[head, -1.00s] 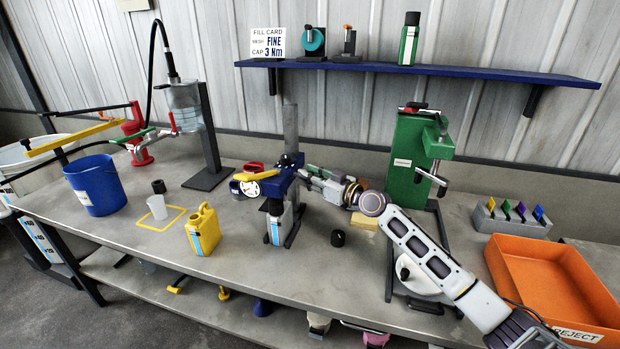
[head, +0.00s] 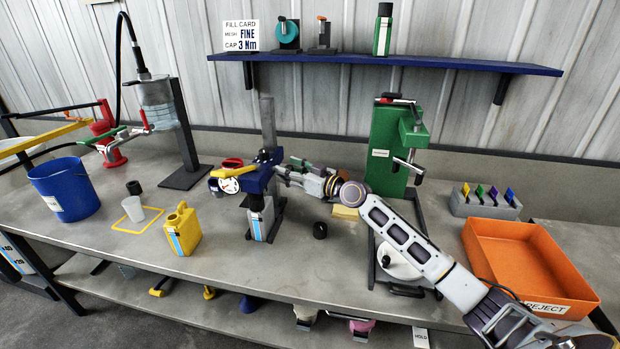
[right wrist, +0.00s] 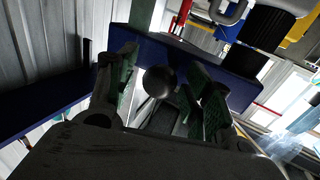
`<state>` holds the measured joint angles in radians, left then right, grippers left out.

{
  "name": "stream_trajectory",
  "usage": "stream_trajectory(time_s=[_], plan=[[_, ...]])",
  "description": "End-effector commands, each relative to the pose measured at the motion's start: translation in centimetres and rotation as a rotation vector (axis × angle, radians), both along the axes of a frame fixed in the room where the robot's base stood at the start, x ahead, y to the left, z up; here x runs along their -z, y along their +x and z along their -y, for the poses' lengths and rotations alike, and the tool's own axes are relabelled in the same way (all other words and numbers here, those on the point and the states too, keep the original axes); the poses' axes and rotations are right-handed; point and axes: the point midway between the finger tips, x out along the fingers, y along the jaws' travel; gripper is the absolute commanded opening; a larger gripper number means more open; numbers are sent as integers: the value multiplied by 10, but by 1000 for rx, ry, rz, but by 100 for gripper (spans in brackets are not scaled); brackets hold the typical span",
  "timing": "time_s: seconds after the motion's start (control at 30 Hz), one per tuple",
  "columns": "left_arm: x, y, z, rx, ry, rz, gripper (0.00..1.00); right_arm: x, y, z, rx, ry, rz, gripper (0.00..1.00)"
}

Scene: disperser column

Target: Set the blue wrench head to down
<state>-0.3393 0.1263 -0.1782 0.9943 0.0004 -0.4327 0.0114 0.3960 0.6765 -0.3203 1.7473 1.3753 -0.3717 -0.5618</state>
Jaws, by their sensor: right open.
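The blue wrench head (head: 262,178) is mounted on a grey upright post at the middle of the bench, with a yellow lever and a white dial on its left side. It also shows in the right wrist view as a dark blue block (right wrist: 236,64). A dark round knob (right wrist: 160,80) on a rod stands in front of that block. My right gripper (head: 288,174) is at the right side of the blue head. In the right wrist view its green-padded fingers (right wrist: 160,92) are apart, one on each side of the knob; contact cannot be told. My left gripper is not in view.
A green press (head: 385,150) stands behind my right arm. An orange reject tray (head: 530,262) is at the right. A yellow can (head: 182,232), a black cap (head: 320,230) and a blue bucket (head: 65,188) stand on the bench. A blue shelf (head: 400,62) runs above.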

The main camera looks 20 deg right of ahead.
Motion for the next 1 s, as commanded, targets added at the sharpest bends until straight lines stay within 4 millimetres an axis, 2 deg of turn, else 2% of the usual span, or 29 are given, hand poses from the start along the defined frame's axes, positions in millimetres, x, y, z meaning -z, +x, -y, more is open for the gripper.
stream_trajectory(time_s=[1.0], plan=[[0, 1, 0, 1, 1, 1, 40, 1, -61, 41, 1, -1, -2, 51]])
